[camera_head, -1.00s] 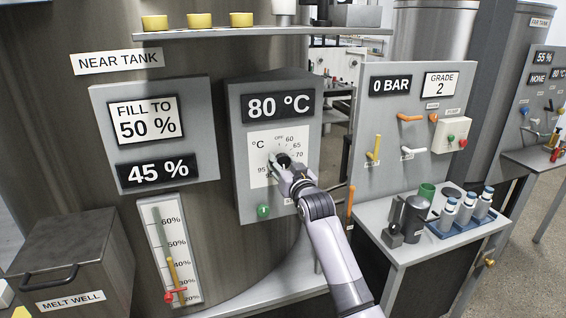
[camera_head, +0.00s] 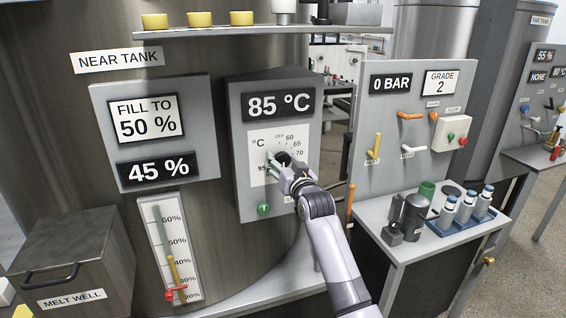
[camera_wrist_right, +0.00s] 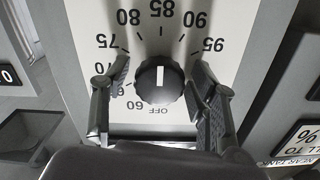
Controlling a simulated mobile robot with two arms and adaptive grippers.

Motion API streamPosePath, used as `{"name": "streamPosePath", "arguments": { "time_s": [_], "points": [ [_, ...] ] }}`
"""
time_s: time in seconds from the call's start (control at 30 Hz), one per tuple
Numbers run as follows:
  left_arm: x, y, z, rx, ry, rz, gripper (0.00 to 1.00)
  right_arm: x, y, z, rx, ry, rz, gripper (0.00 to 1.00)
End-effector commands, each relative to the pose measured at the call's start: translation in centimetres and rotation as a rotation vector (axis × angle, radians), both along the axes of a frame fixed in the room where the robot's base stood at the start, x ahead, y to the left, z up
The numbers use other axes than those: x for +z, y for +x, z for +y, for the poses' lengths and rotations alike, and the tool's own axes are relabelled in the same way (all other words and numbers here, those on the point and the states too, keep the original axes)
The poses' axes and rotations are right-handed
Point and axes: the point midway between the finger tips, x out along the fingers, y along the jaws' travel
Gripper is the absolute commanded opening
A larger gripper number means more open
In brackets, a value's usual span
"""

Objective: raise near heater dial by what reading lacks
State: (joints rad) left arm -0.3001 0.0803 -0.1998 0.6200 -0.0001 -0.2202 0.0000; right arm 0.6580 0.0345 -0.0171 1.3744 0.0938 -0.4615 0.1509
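The near heater dial (camera_wrist_right: 160,82) is a round black knob on the white scale plate of the grey heater box (camera_head: 240,190). Its white pointer line aims at the 85 mark in the right wrist view. The dial also shows in the head view (camera_head: 283,158), partly hidden by my gripper. The readout (camera_head: 278,105) above shows 85 °C. My right gripper (camera_wrist_right: 161,88) is at the dial with one finger on each side and visible gaps between fingers and knob, so it is open around it. My left gripper is not in view.
A green button (camera_head: 264,209) sits low on the heater box. The fill panel (camera_head: 205,150) left of it reads fill to 50 % and 45 %. A valve panel (camera_head: 390,180) and a side table (camera_head: 380,217) with a jug (camera_head: 408,215) and bottles stand to the right.

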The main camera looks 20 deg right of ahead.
Motion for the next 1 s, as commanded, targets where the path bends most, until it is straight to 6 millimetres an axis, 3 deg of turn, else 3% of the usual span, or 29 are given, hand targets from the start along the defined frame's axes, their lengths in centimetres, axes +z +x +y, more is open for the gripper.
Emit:
{"name": "streamPosePath", "arguments": {
  "time_s": [0.47,1.0],
  "points": [
    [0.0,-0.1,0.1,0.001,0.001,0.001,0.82,-0.1,-0.7,0.0,0.000,0.000,0.001,0.59],
    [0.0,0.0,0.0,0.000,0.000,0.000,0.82,-0.1,-9.7,-0.3,0.000,0.000,0.001,0.59]
  ]
}}
